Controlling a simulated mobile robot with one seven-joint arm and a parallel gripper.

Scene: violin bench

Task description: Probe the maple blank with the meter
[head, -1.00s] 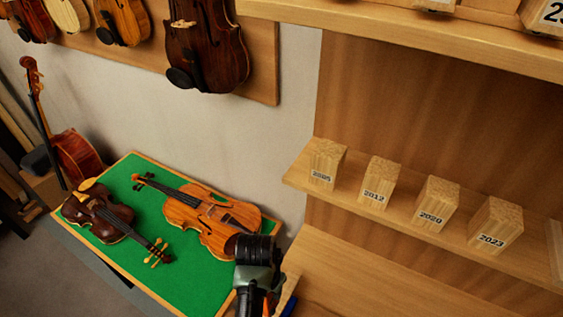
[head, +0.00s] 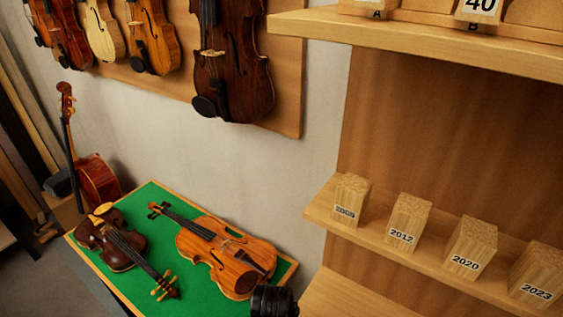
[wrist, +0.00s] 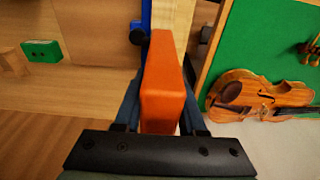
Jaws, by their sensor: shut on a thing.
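My gripper (wrist: 162,98) is shut on an orange box-shaped body (wrist: 165,85), which I take to be the meter; no display or probe tips show. Wood blanks stand upright on the lower shelf in the head view, labelled from left with a hard-to-read year (head: 351,200), 2012 (head: 408,222), 2020 (head: 470,246) and 2023 (head: 538,274). No label names maple, so I cannot tell which blank it is. In the head view only a black part of my arm shows at the bottom edge; my fingers are out of that view.
Two violins (head: 225,252) (head: 118,242) lie on the green mat (head: 180,292). More violins (head: 232,70) hang on the wall board. The upper shelf (head: 430,42) juts out above the blanks. A small green item (wrist: 42,51) and a blue strip (wrist: 146,14) show in the wrist view.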

